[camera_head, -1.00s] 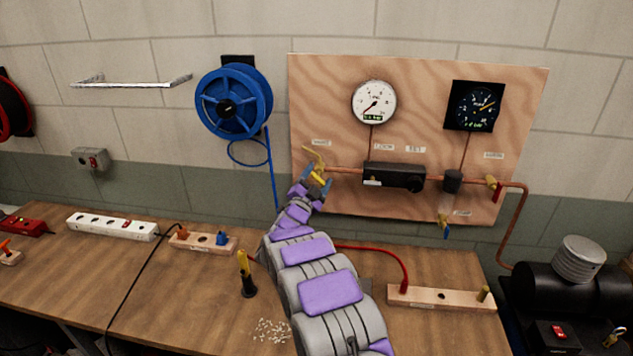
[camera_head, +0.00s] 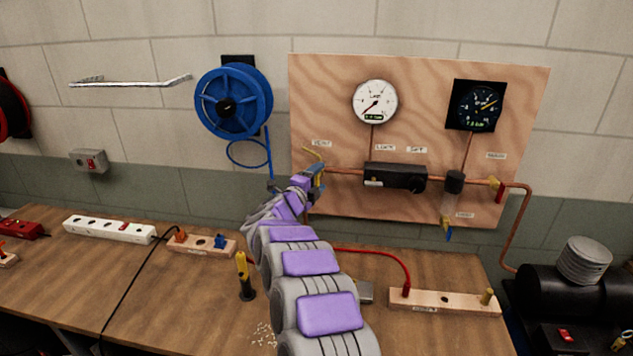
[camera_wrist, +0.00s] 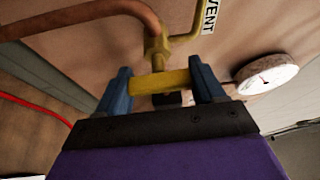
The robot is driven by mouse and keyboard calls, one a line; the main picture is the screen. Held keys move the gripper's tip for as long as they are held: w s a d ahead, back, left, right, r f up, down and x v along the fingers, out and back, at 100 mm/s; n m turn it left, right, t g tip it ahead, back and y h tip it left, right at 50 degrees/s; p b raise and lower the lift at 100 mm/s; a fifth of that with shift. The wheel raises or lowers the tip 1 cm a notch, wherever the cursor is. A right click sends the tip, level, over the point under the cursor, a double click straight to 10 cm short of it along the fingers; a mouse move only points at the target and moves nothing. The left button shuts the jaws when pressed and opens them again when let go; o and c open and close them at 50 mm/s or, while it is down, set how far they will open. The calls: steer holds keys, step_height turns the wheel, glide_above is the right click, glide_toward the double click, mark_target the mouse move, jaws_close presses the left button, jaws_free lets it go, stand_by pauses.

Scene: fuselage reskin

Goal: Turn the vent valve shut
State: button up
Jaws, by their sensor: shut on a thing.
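The vent valve is at the left end of the copper pipe on the plywood board, below the VENT label (camera_wrist: 211,15). Its brass body (camera_wrist: 157,47) and bent brass outlet tube (camera_head: 313,154) show. Its yellow handle (camera_wrist: 160,81) lies crosswise between the blue fingers of my gripper (camera_wrist: 165,88) in the wrist view. My gripper (camera_head: 316,178) is shut on the handle, one finger at each side of it. In the head view my gripper hides most of the valve.
The copper pipe (camera_head: 344,171) runs right to a black regulator (camera_head: 394,177). A white gauge (camera_head: 375,102) and a dark gauge (camera_head: 480,106) are above. A blue hose reel (camera_head: 233,101) hangs left. The bench (camera_head: 190,285) below holds power strips and a yellow-handled tool (camera_head: 243,270).

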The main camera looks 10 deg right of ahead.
steer(key=shift+d+f+m+g, duration=0.1)
steer(key=shift+f+m+g, duration=0.2)
steer(key=shift+m, duration=0.1)
steer(key=o, duration=0.9)
steer(key=shift+c, duration=0.2)
steer(key=shift+o, duration=0.9)
steer(key=shift+r, duration=0.2)
steer(key=shift+s+a, duration=0.35)
steer(key=p+v, duration=0.2)
steer(key=v, duration=1.4)
steer(key=shift+s+f, duration=0.2)
steer(key=shift+f, duration=0.05)
